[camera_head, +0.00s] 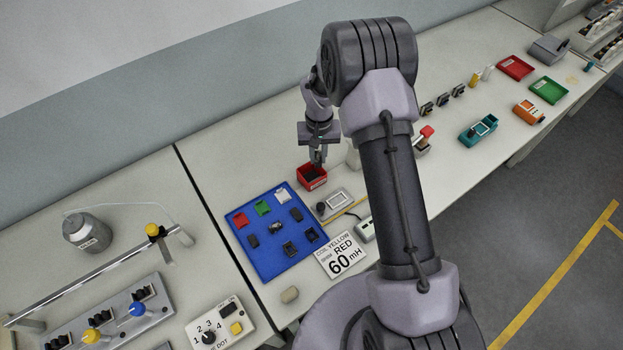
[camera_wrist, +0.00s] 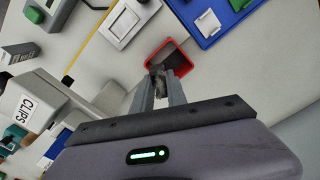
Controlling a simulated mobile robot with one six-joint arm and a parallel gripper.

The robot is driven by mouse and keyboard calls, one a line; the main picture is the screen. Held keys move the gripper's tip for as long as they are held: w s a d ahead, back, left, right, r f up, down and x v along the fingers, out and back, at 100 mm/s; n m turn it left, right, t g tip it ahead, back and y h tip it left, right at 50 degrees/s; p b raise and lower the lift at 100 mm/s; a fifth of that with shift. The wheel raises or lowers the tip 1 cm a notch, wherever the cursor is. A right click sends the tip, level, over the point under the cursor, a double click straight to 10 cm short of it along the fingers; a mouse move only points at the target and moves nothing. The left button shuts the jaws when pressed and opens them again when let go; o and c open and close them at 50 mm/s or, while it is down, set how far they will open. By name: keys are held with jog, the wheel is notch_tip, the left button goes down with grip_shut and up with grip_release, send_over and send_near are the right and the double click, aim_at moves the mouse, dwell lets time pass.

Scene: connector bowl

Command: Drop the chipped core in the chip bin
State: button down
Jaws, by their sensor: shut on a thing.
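My gripper (camera_head: 318,160) is over the small red open-topped bin (camera_head: 312,178), which has a white label too small to read. In the wrist view the gripper (camera_wrist: 159,82) is shut on a small dark grey piece (camera_wrist: 157,80), the core, held between the fingertips. The fingers hide part of it, and I cannot make out a chip. Behind the fingertips, the red bin (camera_wrist: 151,49) shows its dark inside, and the held piece overlaps its opening in that view. I cannot tell how far above the bin floor it is.
A blue tray (camera_head: 262,262) with coloured cards and dark parts lies in front of the bin.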

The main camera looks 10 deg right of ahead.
jog(key=c, duration=1.3)
grip_release()
jog(key=shift+o, duration=0.2)
notch_tip(320, 180, up, 17)
jog(key=p, duration=0.2)
jog(key=shift+r, duration=0.15)
jog(key=s+a+r+m+t+y+b, duration=0.1)
jog(key=s+r+t+b, duration=0.15)
jog(key=s+b, duration=0.35)
jog(key=s+a+r+m+t+b, duration=0.1)
jog(key=s+r+b, duration=0.2)
jog(key=s+b, duration=0.3)
jog(key=s+a+f+t+b, duration=0.1)
jog(key=s+f+b, duration=0.2)
jog(key=s, duration=0.5)
jog(key=s+a+f+m+t+y+b, duration=0.1)
jog(key=s+f+b, duration=0.2)
jog(key=s, duration=0.6)
jog(key=shift+f, duration=0.2)
